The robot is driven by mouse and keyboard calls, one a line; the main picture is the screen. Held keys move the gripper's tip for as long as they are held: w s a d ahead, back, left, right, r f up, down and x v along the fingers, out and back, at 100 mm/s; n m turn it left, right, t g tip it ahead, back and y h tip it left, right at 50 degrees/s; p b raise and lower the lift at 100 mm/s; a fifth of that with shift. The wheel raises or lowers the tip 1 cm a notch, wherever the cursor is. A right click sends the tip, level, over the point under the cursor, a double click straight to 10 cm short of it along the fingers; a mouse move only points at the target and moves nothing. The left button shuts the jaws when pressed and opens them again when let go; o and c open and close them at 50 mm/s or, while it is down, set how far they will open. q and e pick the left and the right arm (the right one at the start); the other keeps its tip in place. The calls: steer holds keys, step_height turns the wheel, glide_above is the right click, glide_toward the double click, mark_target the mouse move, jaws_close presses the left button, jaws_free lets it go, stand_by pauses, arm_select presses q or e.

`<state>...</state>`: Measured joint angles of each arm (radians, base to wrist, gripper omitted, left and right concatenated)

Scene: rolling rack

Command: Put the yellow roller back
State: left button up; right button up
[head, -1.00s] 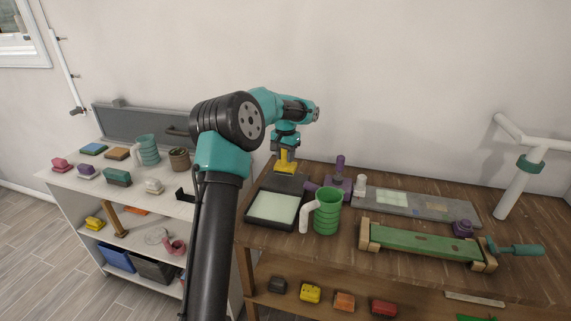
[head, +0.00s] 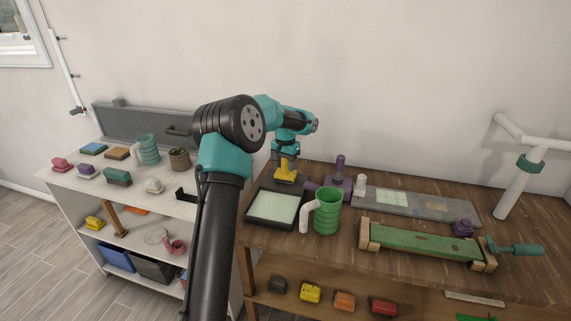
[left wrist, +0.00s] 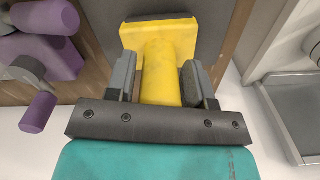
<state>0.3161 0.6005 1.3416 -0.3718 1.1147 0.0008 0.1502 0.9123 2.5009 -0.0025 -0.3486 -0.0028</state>
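My left gripper (head: 285,153) points down at the back left of the wooden bench. It is shut on the yellow roller (head: 287,168), which has a post-like handle and a wider foot. In the left wrist view the yellow roller (left wrist: 160,70) stands between the two finger pads (left wrist: 160,88). Its foot is at or just above a dark plate (head: 291,184) behind the framed pale pad (head: 273,208); I cannot tell whether they touch. My right gripper is in neither view.
A purple stamp (head: 339,178), a green mug (head: 327,212) and a green clamped board (head: 422,242) stand to the right on the bench. A white shelf (head: 58,182) with several blocks is at left. Other yellow blocks lie on the lower left shelf (head: 95,222) and under the bench (head: 310,293).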

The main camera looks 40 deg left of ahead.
arm_select(q)
steer(key=shift+o, duration=0.9)
steer(key=shift+r, duration=0.1)
step_height(320, 180, up, 12)
steer(key=shift+r, duration=0.1)
stand_by(0.4)
